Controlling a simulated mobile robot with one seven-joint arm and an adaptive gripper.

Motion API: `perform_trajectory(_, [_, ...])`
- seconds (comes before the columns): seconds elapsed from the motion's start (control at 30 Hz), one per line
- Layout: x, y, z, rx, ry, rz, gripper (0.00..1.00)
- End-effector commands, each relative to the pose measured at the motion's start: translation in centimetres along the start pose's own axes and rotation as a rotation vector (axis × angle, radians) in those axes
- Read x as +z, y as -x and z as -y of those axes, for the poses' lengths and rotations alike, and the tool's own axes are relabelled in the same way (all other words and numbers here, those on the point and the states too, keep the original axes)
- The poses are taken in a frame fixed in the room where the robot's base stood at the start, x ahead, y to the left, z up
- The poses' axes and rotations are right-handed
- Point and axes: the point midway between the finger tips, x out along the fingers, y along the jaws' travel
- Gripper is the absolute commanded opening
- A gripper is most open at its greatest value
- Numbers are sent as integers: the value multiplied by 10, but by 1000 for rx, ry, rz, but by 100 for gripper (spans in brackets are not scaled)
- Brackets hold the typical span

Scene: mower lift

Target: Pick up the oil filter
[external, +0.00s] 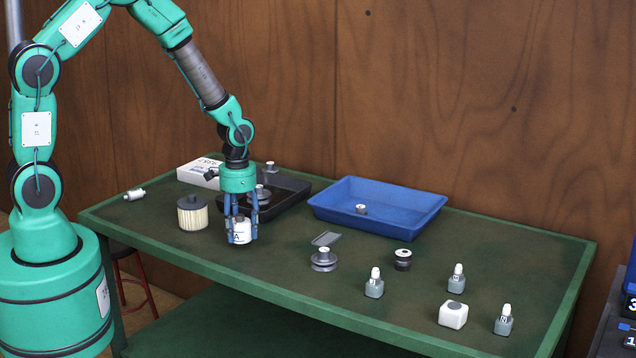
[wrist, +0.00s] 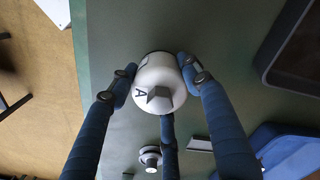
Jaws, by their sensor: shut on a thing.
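My gripper (external: 241,233) points straight down over the left part of the green table. Its blue fingers are shut around a white can marked "A" (external: 241,230), which I take to be the oil filter. In the wrist view the can (wrist: 152,84) sits between the fingertips (wrist: 160,82), with a dark pointed mark on its face. The can is upright, at or just above the tabletop; I cannot tell if it touches. The fingers hide parts of its sides.
A tan cylinder (external: 192,213) stands close left of my gripper. A black tray (external: 292,186) with grey parts is just behind it. A blue tray (external: 375,208) is at the back right. A pulley-like part (external: 324,260) and several small bottles stand to the right.

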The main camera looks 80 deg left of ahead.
Motion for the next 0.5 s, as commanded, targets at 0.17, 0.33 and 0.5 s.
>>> perform_trajectory(0.17, [11,20,-2,0,0,-1,15])
perform_trajectory(0.33, [42,22,-7,0,0,-1,15])
perform_trajectory(0.5, [78,26,-12,0,0,-1,15])
